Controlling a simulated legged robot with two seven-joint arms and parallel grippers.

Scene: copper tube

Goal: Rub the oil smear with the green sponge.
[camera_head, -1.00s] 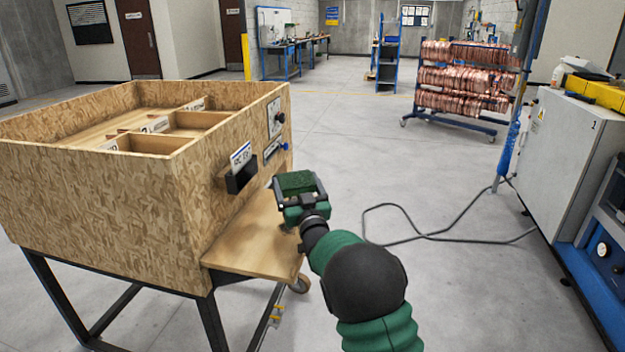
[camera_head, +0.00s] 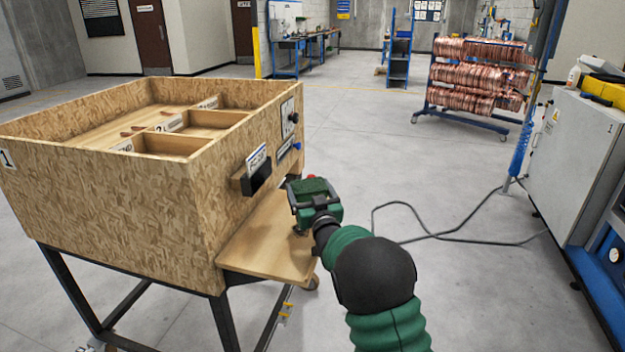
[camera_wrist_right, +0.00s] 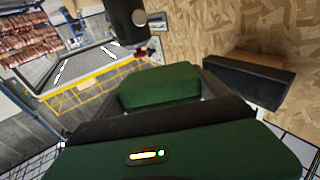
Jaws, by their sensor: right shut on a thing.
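The green sponge (camera_head: 308,187) is held in my right gripper (camera_head: 315,203), which is shut on it. The gripper is over the far right part of the wooden shelf (camera_head: 262,250) on the box's side. I cannot tell whether the sponge touches the wood. The sponge also shows in the right wrist view (camera_wrist_right: 160,86), between the dark fingers of my right gripper (camera_wrist_right: 160,103). I make out no distinct oil smear on the bare part of the shelf. The far part is partly hidden by the gripper. My left gripper is not in view.
The chipboard box (camera_head: 120,205) with compartments stands left of the shelf on a dark metal frame. A black holder (camera_head: 257,179) juts from its side above the shelf. A grey cabinet (camera_head: 570,165) stands at right. A cable (camera_head: 440,238) lies on the floor between.

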